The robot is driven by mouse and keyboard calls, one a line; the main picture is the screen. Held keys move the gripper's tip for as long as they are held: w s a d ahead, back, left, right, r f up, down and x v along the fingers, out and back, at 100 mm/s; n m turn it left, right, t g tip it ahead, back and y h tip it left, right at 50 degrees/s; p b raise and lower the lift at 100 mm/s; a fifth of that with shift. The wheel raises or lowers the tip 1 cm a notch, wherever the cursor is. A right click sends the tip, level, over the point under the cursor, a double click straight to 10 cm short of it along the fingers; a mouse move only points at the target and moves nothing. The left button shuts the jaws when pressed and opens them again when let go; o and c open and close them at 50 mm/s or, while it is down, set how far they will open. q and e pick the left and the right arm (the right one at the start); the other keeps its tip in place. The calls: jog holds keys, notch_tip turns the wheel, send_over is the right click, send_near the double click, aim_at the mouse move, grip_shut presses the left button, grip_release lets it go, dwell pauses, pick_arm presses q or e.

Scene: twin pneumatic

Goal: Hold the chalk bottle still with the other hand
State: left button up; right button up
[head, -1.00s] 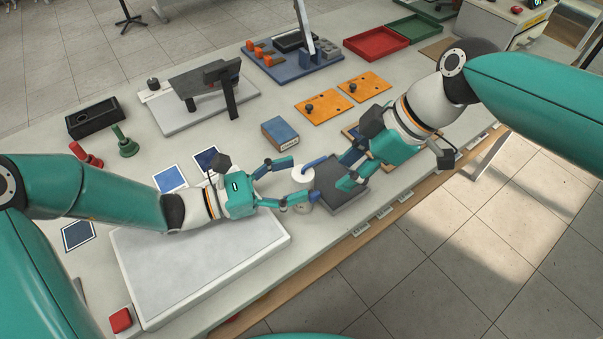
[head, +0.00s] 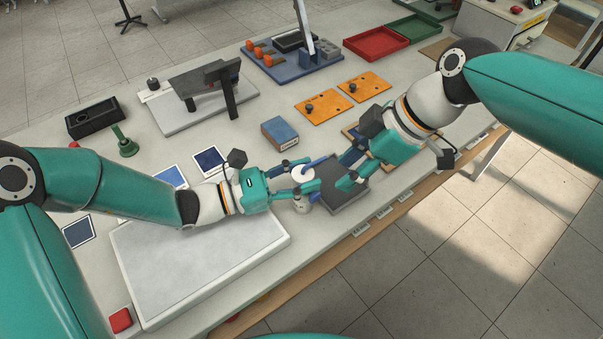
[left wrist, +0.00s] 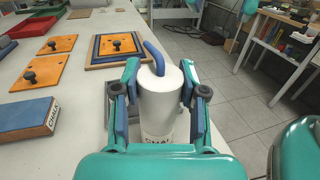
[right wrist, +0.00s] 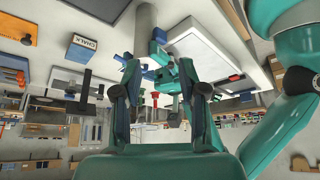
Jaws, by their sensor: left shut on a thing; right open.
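The white chalk bottle (head: 302,176) stands upright near the table's front edge, with a bent blue spout on top. My left gripper (head: 301,180) is shut on its body, one finger on each side. The left wrist view shows the bottle (left wrist: 160,100) between both fingers, its lower lettering partly hidden. My right gripper (head: 334,171) is open and empty, just right of the bottle, with its fingers toward it. In the right wrist view the bottle (right wrist: 145,22) shows beyond and above the open fingers, apart from them.
A dark grey slab (head: 350,197) lies under my right gripper. A blue block marked CHALK (head: 280,133) stands behind the bottle. Orange plates with knobs (head: 323,107) lie farther back. A large white-rimmed pad (head: 200,260) lies below my left arm. The table's front edge is close.

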grip_shut()
dwell(1.2)
